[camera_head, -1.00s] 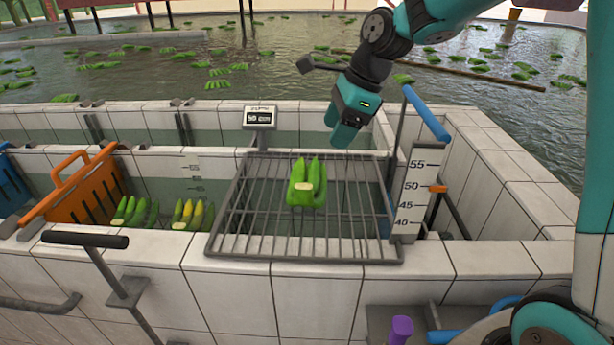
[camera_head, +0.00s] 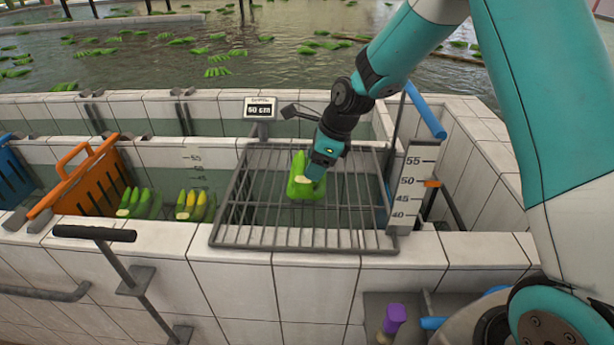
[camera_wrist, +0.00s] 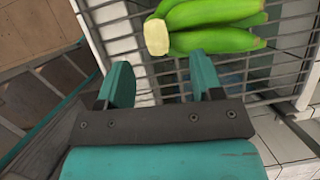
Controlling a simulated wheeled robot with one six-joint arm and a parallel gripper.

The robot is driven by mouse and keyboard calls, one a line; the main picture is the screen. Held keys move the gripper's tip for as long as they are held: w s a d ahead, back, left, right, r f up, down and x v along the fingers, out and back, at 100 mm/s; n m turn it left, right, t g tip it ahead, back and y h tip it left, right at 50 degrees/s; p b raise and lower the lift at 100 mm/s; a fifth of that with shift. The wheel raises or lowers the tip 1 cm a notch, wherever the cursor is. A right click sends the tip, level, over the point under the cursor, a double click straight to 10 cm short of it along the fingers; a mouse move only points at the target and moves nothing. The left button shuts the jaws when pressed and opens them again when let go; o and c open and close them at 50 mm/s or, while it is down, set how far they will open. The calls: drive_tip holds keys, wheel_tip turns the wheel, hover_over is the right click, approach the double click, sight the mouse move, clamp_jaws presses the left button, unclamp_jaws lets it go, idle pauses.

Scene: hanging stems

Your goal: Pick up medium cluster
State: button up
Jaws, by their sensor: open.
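A green banana cluster (camera_head: 297,188) with a pale cut crown lies on the metal rack (camera_head: 240,222) in the head view. I cannot tell whether a finger touches the cluster.
A green cluster (camera_head: 138,203) and a partly yellow one (camera_head: 195,206) are in the basin left of the rack, beside an orange divider (camera_head: 85,180). A small display (camera_head: 260,108) stands behind the rack. A measuring board (camera_head: 412,185) and blue-handled lever (camera_head: 427,110) stand at its right.

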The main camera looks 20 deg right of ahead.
sight(305, 180)
drive_tip(key=p+x, duration=0.1)
drive_tip(key=x, duration=0.2)
drive_tip(key=shift+s+a+f+p, duration=0.1)
drive_tip(key=shift+a+f+p, duration=0.15)
drive_tip(key=shift+a+p, duration=0.15)
drive_tip(key=shift+a+f, duration=0.1)
drive_tip(key=shift+f, duration=0.4)
drive_tip(key=c, duration=1)
drive_tip(key=shift+r, duration=0.1)
clamp_jaws()
